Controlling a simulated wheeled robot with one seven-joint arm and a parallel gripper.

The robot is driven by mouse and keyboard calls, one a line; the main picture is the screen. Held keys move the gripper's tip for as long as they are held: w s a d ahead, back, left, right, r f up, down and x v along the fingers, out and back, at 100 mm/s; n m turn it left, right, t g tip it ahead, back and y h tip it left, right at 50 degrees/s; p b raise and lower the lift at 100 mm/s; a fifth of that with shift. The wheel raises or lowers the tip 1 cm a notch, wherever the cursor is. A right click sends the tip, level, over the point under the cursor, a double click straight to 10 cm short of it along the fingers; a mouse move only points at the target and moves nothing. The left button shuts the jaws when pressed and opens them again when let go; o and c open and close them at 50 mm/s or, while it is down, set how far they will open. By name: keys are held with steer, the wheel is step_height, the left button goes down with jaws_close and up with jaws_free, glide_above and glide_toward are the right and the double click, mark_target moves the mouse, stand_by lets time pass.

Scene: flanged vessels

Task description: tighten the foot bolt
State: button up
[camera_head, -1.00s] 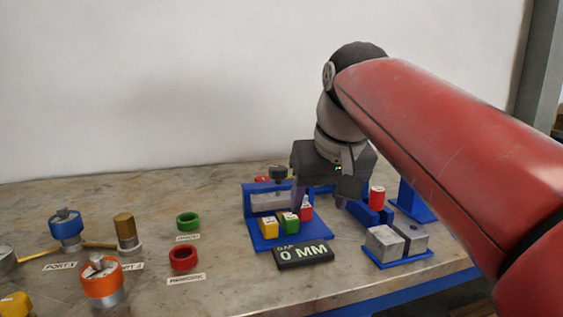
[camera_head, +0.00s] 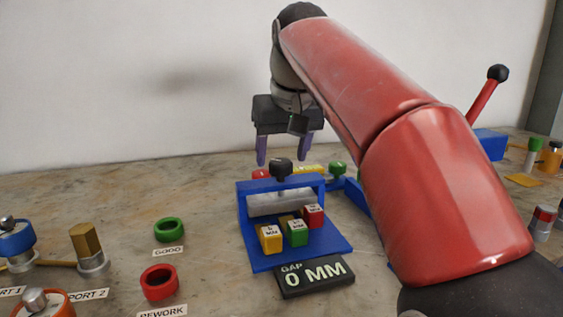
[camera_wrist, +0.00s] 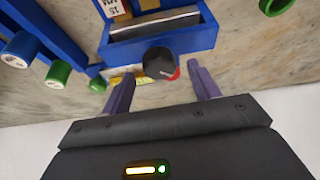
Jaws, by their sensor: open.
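No part in view is clearly marked as the foot bolt. A black knob (camera_head: 281,169) stands on top of the blue fixture (camera_head: 245,215), above a grey bar (camera_head: 280,203). My gripper (camera_head: 283,162) is open and empty, fingers pointing down, at the knob's height or just above it in the picture. In the wrist view the knob (camera_wrist: 158,62), with a red mark at its side, lies between and just beyond the two purple fingertips (camera_wrist: 163,75). No contact with it shows.
Yellow, green (camera_head: 297,233) and red blocks sit on the fixture's base. A "GAP 0 MM" display (camera_head: 315,277) stands in front. Green (camera_head: 169,230) and red (camera_head: 159,283) rings, and ported vessels (camera_head: 88,245), stand left. A red lever (camera_head: 485,95) rises at right, behind my arm.

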steer(key=shift+x, duration=0.8)
steer(key=c, duration=1)
steer(key=m+h+p, duration=0.1)
steer(key=m, duration=0.1)
steer(key=m+p, duration=0.2)
steer(key=shift+a+r+m+h, duration=0.2)
steer(key=shift+m+h, duration=0.1)
steer(key=shift+h, duration=0.1)
steer(key=shift+f+m+h+p, duration=0.15)
steer(key=shift+m+h+p, duration=0.5)
steer(key=shift+m, duration=1.65)
steer(key=shift+h, duration=0.25)
